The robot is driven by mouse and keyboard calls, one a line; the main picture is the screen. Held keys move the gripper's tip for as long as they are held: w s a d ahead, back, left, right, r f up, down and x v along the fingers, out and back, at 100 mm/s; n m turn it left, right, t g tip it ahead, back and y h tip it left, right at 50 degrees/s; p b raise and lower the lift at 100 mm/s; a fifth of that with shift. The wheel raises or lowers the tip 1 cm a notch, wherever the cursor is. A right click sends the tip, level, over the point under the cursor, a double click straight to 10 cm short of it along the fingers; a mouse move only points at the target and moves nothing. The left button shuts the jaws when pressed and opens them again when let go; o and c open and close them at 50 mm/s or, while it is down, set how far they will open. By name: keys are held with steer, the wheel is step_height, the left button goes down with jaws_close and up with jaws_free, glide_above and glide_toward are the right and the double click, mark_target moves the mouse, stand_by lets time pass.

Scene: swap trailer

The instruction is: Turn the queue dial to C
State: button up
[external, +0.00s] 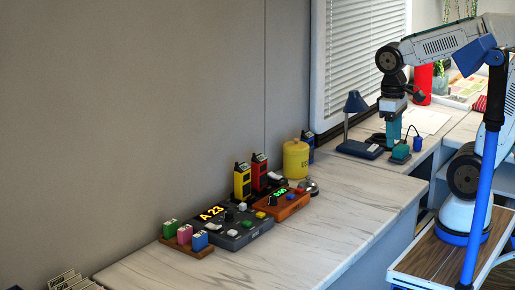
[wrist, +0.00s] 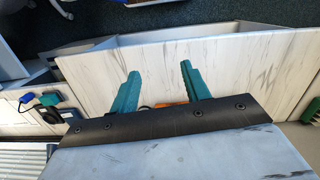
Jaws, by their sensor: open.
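The dark queue box (external: 236,234) sits on the marble-look counter, its display reading "A 23" in yellow. A small dark knob (external: 229,217), which looks like the queue dial, stands on it; its pointed letter is too small to read. Several coloured and pale buttons surround it. My gripper (external: 393,132) hangs fingers down at the right, beyond the counter's far end and well apart from the box. Its teal fingers also show in the wrist view (wrist: 160,82), spread apart with nothing held. The dial is not visible in the wrist view.
An orange box (external: 285,207) with a green display stands right beside the queue box. The counter's front (external: 320,232) is clear. A blue lamp (external: 355,103) stands near my gripper.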

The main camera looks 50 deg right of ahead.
steer(key=w+a+f+n+g, duration=0.1)
steer(key=w+a+f, duration=0.25)
steer(key=w, duration=0.45)
steer(key=w+a+f+n, duration=0.2)
steer(key=w+a, duration=0.2)
steer(key=w, duration=0.4)
steer(key=n+t, duration=0.2)
steer(key=n, duration=0.2)
glide_above(229, 212)
step_height(229, 212, down, 11)
steer(key=shift+w+f, duration=0.1)
steer(key=shift+w, duration=0.05)
steer(key=shift+d+f+n, duration=0.1)
steer(key=shift+f+n, duration=0.05)
steer(key=shift+n, duration=0.25)
step_height(229, 212, down, 7)
steer(key=shift+f, duration=0.2)
steer(key=c, duration=1)
